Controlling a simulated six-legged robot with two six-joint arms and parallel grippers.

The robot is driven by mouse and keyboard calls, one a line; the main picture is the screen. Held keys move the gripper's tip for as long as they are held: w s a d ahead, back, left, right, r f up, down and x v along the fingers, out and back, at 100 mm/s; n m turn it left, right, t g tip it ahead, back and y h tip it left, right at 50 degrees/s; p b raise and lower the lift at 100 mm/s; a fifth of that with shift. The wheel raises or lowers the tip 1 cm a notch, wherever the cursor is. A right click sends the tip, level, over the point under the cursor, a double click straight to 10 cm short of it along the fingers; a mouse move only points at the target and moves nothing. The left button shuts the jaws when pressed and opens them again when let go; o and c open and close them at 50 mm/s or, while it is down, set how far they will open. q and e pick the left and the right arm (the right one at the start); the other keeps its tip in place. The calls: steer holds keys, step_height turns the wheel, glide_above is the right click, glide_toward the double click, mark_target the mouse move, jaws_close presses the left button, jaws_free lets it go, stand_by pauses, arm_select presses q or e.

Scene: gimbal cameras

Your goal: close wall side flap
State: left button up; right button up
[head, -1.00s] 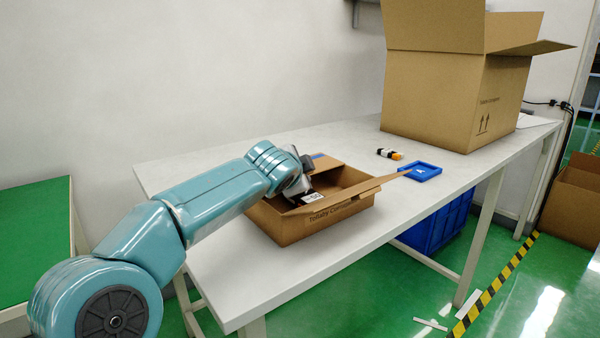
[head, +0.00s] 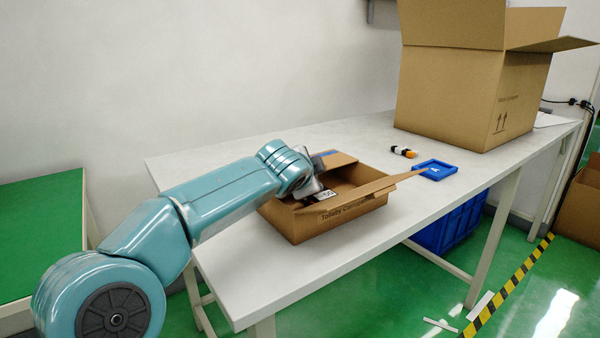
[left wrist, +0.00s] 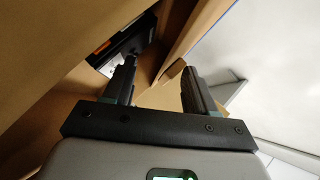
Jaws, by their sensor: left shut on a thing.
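The small brown cardboard box (head: 325,225) stands open on the white table, with its front flap (head: 350,195) tilted outward. A piece of flap with a blue patch (head: 336,160) shows on the wall side. My left gripper (head: 318,184) is over the left part of the box, its fingertips mostly hidden in the head view. In the left wrist view its fingers (left wrist: 158,76) are on either side of a cardboard panel (left wrist: 195,45), shut on it. Which flap this is cannot be told for sure. A dark item with a white label (left wrist: 113,50) lies inside the box. My right gripper is out of view.
A large open cardboard box (head: 460,95) stands at the table's far right. A blue tray (head: 435,170) and a small orange-and-black item (head: 403,152) lie between the boxes. A blue crate (head: 450,225) is below the table. The near table top (head: 260,285) is clear.

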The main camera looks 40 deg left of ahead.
arm_select(q)
steer(key=p+v, duration=0.1)
steer(key=v, duration=1.3)
steer(key=shift+s+d+r, duration=0.15)
steer(key=shift+s+r, duration=0.1)
steer(key=shift+r, duration=0.1)
steer(key=shift+s+r, duration=0.1)
steer(key=shift+s, duration=0.3)
